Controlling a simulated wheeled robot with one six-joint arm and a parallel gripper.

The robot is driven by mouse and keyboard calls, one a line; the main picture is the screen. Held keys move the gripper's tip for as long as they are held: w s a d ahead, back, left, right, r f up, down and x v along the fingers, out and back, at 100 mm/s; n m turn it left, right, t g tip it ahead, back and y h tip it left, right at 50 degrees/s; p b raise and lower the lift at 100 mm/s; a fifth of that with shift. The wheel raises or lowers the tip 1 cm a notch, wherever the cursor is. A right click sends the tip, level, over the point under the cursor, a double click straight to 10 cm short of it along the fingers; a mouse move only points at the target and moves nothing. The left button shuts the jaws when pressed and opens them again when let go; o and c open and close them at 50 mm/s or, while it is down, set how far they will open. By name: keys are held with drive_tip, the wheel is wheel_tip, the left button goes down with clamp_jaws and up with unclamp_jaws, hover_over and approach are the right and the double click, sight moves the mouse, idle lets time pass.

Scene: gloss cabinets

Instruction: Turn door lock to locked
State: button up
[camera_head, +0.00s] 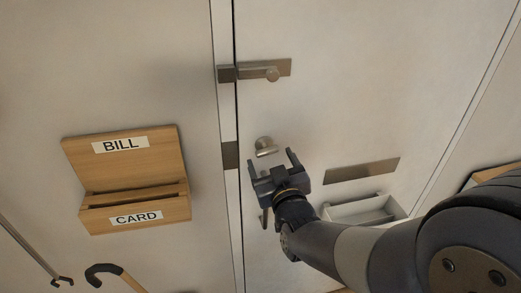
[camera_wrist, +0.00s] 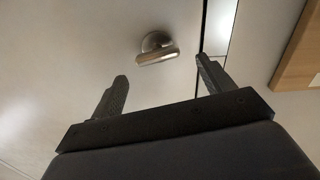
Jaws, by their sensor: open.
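The door lock (camera_head: 265,146) is a small metal thumb-turn on a round base, set on the pale door (camera_head: 340,110) near its left edge. It also shows in the wrist view (camera_wrist: 157,48), upper middle, its knob lying close to crosswise there. My gripper (camera_head: 272,163) is open and empty, just below the lock in the head view. In the wrist view its two fingers (camera_wrist: 163,76) stand apart, with the lock beyond and between them, not touched. A door handle (camera_head: 263,218) is partly hidden behind my gripper.
A metal slide bolt (camera_head: 262,71) sits above the lock. A wooden letter holder (camera_head: 125,175) marked BILL and CARD hangs on the left wall. A metal plate (camera_head: 361,171) and a pale tray (camera_head: 365,209) are right of my gripper.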

sight(268, 152)
drive_tip(key=shift+p+x, duration=0.4)
drive_tip(key=shift+x, duration=1.4)
drive_tip(key=shift+a, duration=0.1)
drive_tip(key=shift+c, duration=0.3)
drive_tip(key=c, duration=1.3)
drive_tip(key=shift+f+m+b, duration=0.3)
drive_tip(key=shift+b, duration=0.65)
drive_tip(key=shift+c, duration=0.2)
drive_tip(key=shift+m+b, duration=0.5)
drive_tip(key=shift+b, duration=0.4)
drive_tip(key=shift+r+m+b, duration=0.15)
drive_tip(key=shift+m+b, duration=0.25)
drive_tip(key=shift+b, duration=0.1)
drive_tip(key=shift+w+d+r, duration=0.1)
drive_tip(key=shift+d+r, duration=0.05)
drive_tip(key=shift+d, duration=0.1)
